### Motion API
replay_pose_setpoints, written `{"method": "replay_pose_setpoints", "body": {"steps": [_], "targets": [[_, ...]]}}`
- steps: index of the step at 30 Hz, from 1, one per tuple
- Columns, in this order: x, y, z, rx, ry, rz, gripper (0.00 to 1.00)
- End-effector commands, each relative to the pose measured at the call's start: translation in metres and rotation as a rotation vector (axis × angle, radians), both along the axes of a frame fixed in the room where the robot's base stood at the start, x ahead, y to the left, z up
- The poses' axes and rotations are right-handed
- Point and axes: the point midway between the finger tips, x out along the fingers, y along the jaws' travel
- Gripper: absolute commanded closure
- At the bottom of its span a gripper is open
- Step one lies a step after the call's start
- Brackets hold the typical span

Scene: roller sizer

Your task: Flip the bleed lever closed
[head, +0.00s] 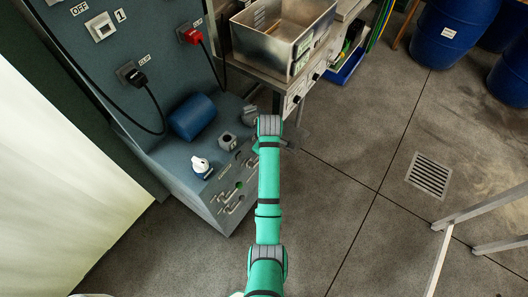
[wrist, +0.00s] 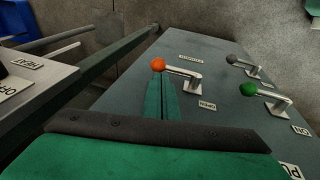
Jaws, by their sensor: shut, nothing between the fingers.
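In the wrist view, a lever with an orange ball (wrist: 158,63) and a pale metal arm (wrist: 184,72) lies across the dark panel (wrist: 130,98), its ball to the left. A small label is above it and one reading OPEN (wrist: 207,104) is below. My gripper (wrist: 161,78) is shut and empty, its green fingertips just under the orange ball; I cannot tell whether they touch it. I cannot read which lever is the bleed. In the head view my arm hides the gripper.
In the head view, the blue-grey cabinet (head: 185,172) bears a blue cylinder (head: 194,117) and a white knob (head: 201,165). A metal bin (head: 262,47) stands behind. In the wrist view, a ledge (wrist: 45,85) lies left.

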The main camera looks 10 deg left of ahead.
Motion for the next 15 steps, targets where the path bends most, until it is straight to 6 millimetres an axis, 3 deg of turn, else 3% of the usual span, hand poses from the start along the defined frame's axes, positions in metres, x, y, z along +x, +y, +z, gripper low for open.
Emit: {"method": "replay_pose_setpoints", "body": {"steps": [3,9,15], "targets": [[0.000,-0.005,0.027,0.000,-0.005,-0.001,1.00],[-0.002,-0.012,0.063,0.000,-0.005,-0.001,1.00],[-0.004,-0.015,0.083,0.001,-0.004,0.000,1.00]]}}
